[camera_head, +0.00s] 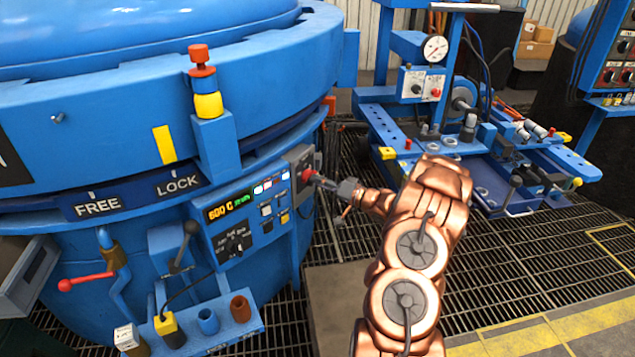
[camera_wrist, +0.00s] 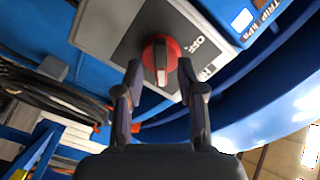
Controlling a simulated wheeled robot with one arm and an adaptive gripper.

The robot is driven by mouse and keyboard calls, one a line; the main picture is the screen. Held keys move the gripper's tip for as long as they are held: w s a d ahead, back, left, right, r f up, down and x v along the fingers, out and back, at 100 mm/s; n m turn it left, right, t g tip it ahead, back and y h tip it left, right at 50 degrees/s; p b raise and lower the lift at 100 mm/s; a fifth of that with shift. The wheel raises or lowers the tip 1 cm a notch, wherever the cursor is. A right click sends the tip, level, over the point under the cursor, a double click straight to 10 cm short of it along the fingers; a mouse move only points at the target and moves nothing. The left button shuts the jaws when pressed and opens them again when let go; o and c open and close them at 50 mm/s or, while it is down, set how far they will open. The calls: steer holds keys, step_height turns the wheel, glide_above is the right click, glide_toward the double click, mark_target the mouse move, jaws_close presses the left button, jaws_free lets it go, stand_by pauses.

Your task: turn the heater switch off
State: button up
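In the head view the red knob (camera_head: 307,174) sits on a grey box at the right end of the blue control panel (camera_head: 245,213). My gripper (camera_wrist: 158,78) is open, its two fingertips on either side of the knob's lower part in the wrist view. I cannot tell whether the fingers touch it. In the head view my gripper (camera_head: 325,182) is right in front of the knob, partly covering the box.
A blue furnace body (camera_head: 160,110) fills the left. Below the panel are a small blue shelf with cups (camera_head: 222,318) and a red-handled lever (camera_head: 85,281). A blue workbench (camera_head: 480,150) stands at the back right. Grated floor (camera_head: 500,270) lies open to the right.

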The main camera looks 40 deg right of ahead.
steer(key=shift+w+a, duration=0.25)
steer(key=shift+w, duration=0.25)
jaws_close()
